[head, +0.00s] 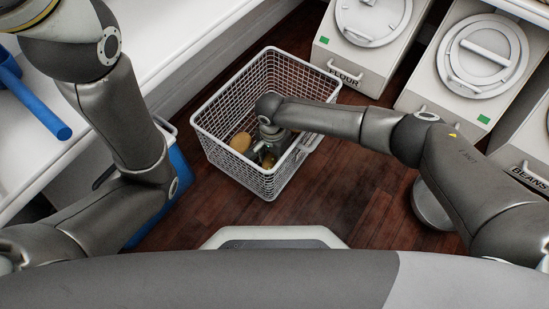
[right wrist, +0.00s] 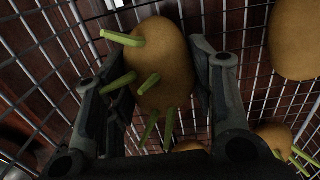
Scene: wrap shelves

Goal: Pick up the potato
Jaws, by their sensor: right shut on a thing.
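In the right wrist view a brown potato (right wrist: 168,68) with several green sprouts sits between the two fingers of my right gripper (right wrist: 160,90). The fingers are shut on its sides. In the head view my right gripper (head: 268,150) is down inside a white wire basket (head: 228,165), and my arm hides part of it. Other potatoes are in the basket: a plain one (right wrist: 296,40) at the upper right of the wrist view and a sprouted one (right wrist: 272,136) at the lower right. One potato also shows in the head view (head: 240,142). My left gripper is out of view.
White bins (head: 365,45) with round lids, one marked FLOUR, stand behind and right of the basket. A white counter (head: 175,40) runs along the left, with a blue handle (head: 45,110) on it. Dark wooden floor (head: 330,205) is clear in front. The basket's wire walls surround my right gripper.

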